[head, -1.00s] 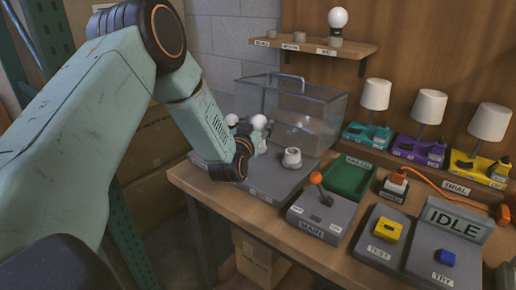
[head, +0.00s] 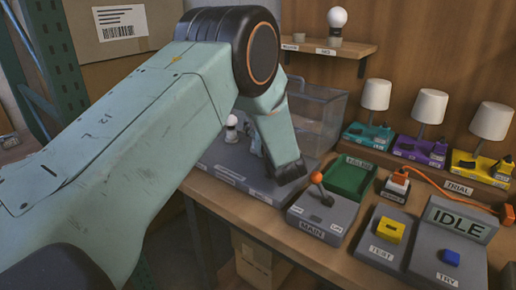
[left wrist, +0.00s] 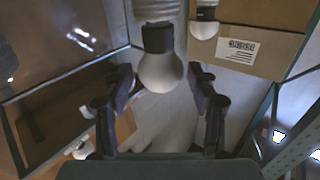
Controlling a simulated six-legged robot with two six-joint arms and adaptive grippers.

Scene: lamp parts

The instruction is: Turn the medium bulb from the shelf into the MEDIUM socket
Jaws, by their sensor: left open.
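The left wrist view shows a white round bulb (left wrist: 161,76) with a dark collar, in line with a pale cylindrical piece at the top edge. My left gripper (left wrist: 166,80) is open, with one finger on each side of this bulb and visible gaps. A second white bulb (left wrist: 204,27) is beside it at upper right. In the head view one bulb (head: 231,124) stands on the grey socket board (head: 222,163). My left arm hides the middle of that board and most of the gripper. I cannot read which socket is MEDIUM. The shelf (head: 350,48) holds a bulb (head: 338,20) at its right end.
A clear bin (head: 322,115) stands behind the board. A green tray (head: 350,177), the MAIN lever box (head: 320,212) and the TEST (head: 385,238) and TRY (head: 448,262) panels lie right of it. Three lamps line the back.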

